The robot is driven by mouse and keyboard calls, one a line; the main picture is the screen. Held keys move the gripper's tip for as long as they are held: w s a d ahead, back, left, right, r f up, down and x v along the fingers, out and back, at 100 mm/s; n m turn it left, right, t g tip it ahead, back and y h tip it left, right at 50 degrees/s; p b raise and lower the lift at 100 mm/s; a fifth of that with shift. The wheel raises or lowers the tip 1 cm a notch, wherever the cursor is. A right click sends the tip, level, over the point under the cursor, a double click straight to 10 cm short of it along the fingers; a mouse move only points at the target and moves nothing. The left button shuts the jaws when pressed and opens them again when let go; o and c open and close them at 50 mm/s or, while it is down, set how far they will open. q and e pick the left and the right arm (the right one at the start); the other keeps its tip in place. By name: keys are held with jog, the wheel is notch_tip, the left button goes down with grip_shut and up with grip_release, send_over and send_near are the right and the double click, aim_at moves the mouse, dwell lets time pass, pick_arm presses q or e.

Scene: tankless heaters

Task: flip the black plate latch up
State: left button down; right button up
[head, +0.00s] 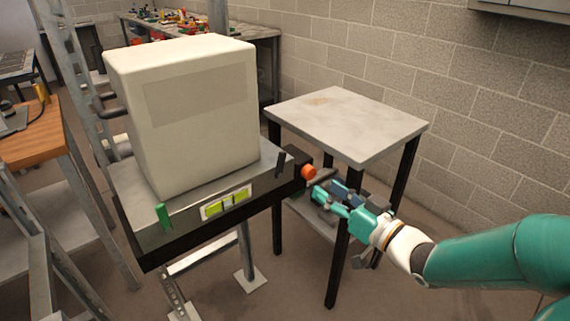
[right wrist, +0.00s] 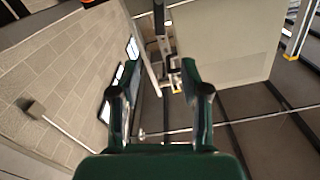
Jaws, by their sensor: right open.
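The black plate latch (head: 281,163) is a small dark upright piece near the right end of the metal stand's top, beside the large cream heater box (head: 185,115). My right gripper (head: 322,197) is to the right of the stand's end in the head view, below and right of the black latch, apart from it. Its fingers are open with nothing between them. In the right wrist view, the two green fingers of my right gripper (right wrist: 157,72) are spread apart. I cannot surely make out the latch there. My left gripper is not in view.
An orange knob (head: 308,172) sticks out at the stand's right end, close to my right gripper. A green latch (head: 163,217) and a yellow-green panel (head: 226,203) are on the stand's front. A grey-topped side table (head: 348,122) stands behind the gripper. A block wall closes the right.

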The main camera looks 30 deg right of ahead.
aim_at(283, 160)
jog(key=w, duration=0.5)
jog(key=w+a, duration=0.1)
jog(key=w, duration=0.5)
jog(key=w+p, duration=0.1)
jog(key=w, duration=0.4)
jog(key=shift+w+a, duration=0.15)
jog(key=shift+w, duration=0.05)
grip_shut()
